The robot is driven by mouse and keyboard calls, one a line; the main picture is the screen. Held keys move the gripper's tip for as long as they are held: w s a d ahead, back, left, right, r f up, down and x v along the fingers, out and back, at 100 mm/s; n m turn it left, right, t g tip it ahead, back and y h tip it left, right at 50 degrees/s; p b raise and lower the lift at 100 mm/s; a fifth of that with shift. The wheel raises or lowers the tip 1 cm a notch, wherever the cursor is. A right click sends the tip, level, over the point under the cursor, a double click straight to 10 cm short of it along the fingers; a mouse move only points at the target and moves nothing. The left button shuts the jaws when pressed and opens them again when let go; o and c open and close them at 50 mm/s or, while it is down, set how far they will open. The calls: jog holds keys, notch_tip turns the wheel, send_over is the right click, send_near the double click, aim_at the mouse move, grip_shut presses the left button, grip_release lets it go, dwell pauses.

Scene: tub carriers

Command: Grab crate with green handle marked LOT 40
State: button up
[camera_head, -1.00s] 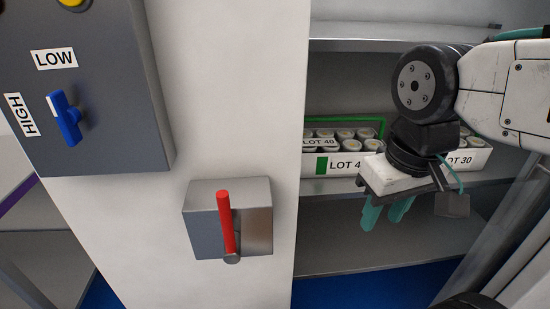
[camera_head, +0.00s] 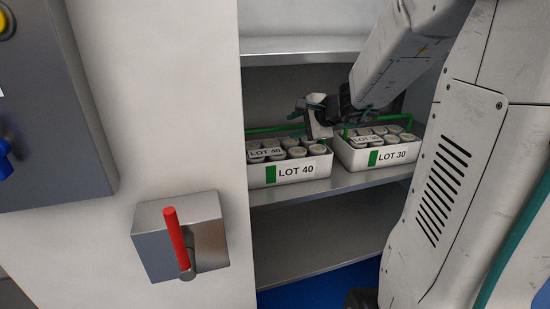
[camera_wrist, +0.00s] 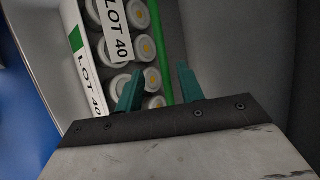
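The LOT 40 crate (camera_head: 322,167) is a white tub with a green patch on its front, holding several round-topped containers and a LOT 40 tag. It sits on the shelf, left of the LOT 30 crate. Its green handle (camera_head: 272,130) runs along the back; in the wrist view the handle (camera_wrist: 158,40) passes between my fingers. My gripper (camera_head: 318,118) is at the crate's right end in the head view. In the wrist view my gripper (camera_wrist: 160,86) has its teal fingers apart, one on each side of the handle. Their depth relative to it is unclear.
The LOT 30 crate (camera_head: 408,153), also white with a green handle, stands close on the right. The metal shelf (camera_head: 350,184) has another shelf above. A white panel left of the shelves carries a grey box with a red lever (camera_head: 176,238).

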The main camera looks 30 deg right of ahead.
aim_at(287, 127)
jog(key=shift+w+d, duration=0.2)
jog(key=shift+w, duration=0.15)
jog(key=x, duration=0.7)
jog(key=shift+w+d+f, duration=0.1)
jog(key=shift+w+d, duration=0.05)
jog(key=shift+w, duration=0.05)
grip_shut()
dwell(0.9)
